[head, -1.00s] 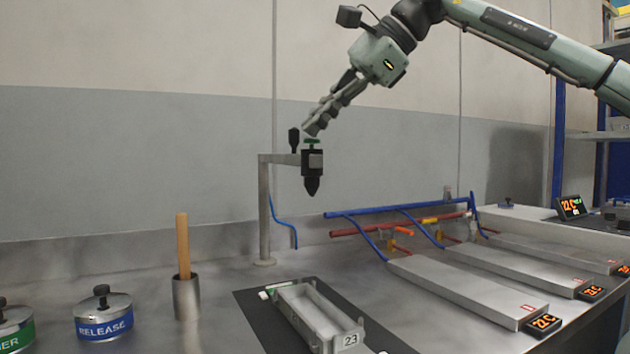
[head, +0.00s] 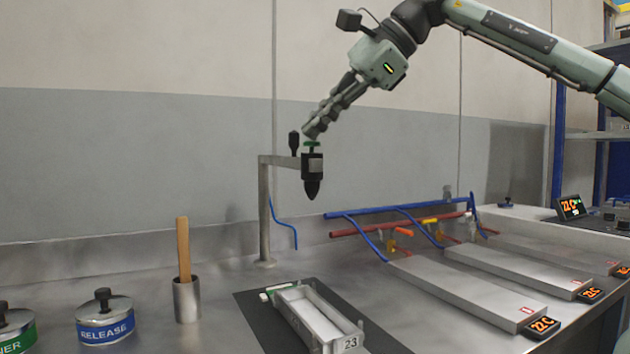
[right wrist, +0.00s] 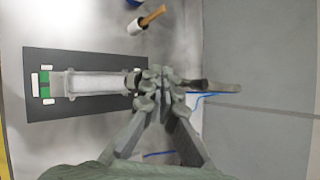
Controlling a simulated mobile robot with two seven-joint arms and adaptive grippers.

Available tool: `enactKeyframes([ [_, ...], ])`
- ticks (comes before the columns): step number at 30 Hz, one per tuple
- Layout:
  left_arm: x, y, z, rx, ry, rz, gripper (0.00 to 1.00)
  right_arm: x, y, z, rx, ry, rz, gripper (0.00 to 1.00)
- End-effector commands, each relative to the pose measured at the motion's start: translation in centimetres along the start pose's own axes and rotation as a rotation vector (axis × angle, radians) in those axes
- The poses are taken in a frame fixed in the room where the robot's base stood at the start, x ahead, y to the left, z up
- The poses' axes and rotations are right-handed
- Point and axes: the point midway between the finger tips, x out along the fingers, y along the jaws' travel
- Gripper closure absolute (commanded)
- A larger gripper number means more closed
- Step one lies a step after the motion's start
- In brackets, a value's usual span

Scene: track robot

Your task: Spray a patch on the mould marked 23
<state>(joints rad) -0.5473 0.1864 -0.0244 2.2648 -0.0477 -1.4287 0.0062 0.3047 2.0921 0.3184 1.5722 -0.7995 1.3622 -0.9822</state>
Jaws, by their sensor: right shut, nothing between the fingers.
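The mould marked 23 (head: 320,318) is a long, light open trough lying on a dark mat. It also shows in the right wrist view (right wrist: 98,84). Above and behind it, a black spray nozzle (head: 313,178) points down from a metal stand (head: 265,215). A green button (head: 312,144) tops the nozzle. My right gripper (head: 311,132) is shut and empty, its fingertips down at the green button and seeming to touch it. In the right wrist view the gripper (right wrist: 155,88) hides the nozzle's top. My left gripper is out of view.
A RELEASE tin (head: 105,322) and a cup with a wooden handle (head: 186,298) stand left of the dark mat (head: 262,318). Blue and red pipes (head: 400,211) and several flat metal plates with displays lie right. A blue hose (head: 284,228) hangs by the stand.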

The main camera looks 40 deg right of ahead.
Motion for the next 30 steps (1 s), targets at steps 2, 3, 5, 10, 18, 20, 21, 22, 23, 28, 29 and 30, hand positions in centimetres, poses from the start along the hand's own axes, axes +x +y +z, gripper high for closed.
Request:
enactKeyframes([
  [2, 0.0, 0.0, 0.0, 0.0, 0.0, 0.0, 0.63, 0.0, 0.0, 0.0, 0.0, 0.0, 0.0, 1.0],
  [3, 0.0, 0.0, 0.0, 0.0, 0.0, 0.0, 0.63, 0.0, 0.0, 0.0, 0.0, 0.0, -0.001, 1.0],
  [5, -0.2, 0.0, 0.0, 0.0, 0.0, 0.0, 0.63, -0.1, -0.1, 0.1, 0.0, 0.0, -0.001, 1.0],
  [10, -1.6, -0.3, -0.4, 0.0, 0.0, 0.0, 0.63, -1.1, -0.8, 0.8, -0.001, -0.001, -0.001, 1.0],
  [18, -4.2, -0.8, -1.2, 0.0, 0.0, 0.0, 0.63, -2.8, -2.0, 2.1, -0.001, 0.0, -0.001, 1.0],
  [20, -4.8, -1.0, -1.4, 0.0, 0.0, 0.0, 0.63, -3.2, -2.3, 2.3, -0.001, 0.0, -0.001, 1.0],
  [21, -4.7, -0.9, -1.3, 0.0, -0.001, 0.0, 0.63, -3.3, -2.4, 2.4, -0.001, 0.001, -0.002, 1.0],
  [22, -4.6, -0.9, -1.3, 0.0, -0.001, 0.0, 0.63, -3.4, -2.5, 2.4, 0.0, 0.001, -0.002, 1.0],
  [23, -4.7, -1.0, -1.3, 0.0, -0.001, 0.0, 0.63, -3.6, -2.6, 2.6, 0.001, 0.001, -0.001, 1.0],
  [28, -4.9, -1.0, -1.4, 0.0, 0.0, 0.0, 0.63, -4.2, -3.1, 3.1, -0.001, 0.001, -0.002, 1.0],
  [29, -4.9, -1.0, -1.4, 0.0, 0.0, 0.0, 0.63, -4.2, -3.1, 3.1, -0.001, 0.0, -0.002, 1.0],
  [30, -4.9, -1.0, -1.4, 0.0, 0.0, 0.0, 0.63, -4.2, -3.1, 3.1, -0.001, 0.0, -0.002, 1.0],
])
